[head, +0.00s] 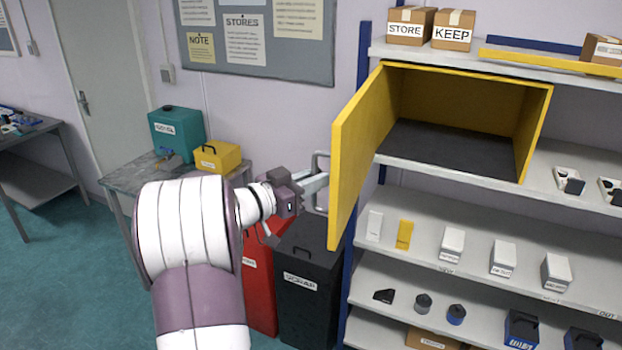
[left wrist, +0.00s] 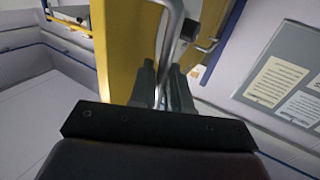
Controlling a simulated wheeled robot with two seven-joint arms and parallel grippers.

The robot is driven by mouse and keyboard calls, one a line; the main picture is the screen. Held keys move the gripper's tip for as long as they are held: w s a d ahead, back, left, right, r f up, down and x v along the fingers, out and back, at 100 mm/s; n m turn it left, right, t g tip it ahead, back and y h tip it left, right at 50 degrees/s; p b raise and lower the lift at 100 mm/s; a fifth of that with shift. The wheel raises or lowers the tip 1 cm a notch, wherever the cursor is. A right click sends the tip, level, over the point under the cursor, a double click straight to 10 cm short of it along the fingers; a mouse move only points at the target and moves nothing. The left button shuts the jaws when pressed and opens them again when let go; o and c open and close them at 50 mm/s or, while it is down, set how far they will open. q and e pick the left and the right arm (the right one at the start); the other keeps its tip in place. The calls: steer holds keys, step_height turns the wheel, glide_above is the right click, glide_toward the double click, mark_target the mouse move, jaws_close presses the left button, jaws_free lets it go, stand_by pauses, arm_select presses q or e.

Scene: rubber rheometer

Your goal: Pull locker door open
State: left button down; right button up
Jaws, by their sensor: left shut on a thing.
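The yellow locker (head: 462,112) sits on a shelf of the rack, and its inside with a dark floor looks empty. Its yellow door (head: 358,150) is swung wide open toward the left. A grey bar handle (head: 318,172) is on the door's outer face. My left gripper (head: 318,182) is shut on the handle. In the left wrist view, the fingers (left wrist: 161,88) close around the metal handle (left wrist: 170,45) beside the yellow door (left wrist: 128,60). My right gripper does not show.
A grey table (head: 135,175) holds a teal box (head: 175,127) and a yellow box (head: 217,157). A red bin (head: 258,285) and a black bin (head: 305,290) stand below my left gripper. Small boxes, including a white one (head: 452,244), line the lower shelves.

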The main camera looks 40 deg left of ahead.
arm_select(q)
steer(key=shift+r, duration=0.35)
steer(key=c, duration=1.3)
jaws_free()
steer(key=shift+w, duration=0.1)
steer(key=shift+w+f, duration=0.15)
steer(key=shift+f, duration=0.05)
steer(key=shift+s+a+f, duration=0.1)
steer(key=shift+s+f, duration=0.05)
steer(key=shift+s, duration=0.15)
steer(key=b+v, duration=0.5)
steer(key=v, duration=0.7)
steer(key=shift+r+b, duration=0.2)
steer(key=shift+b, duration=0.2)
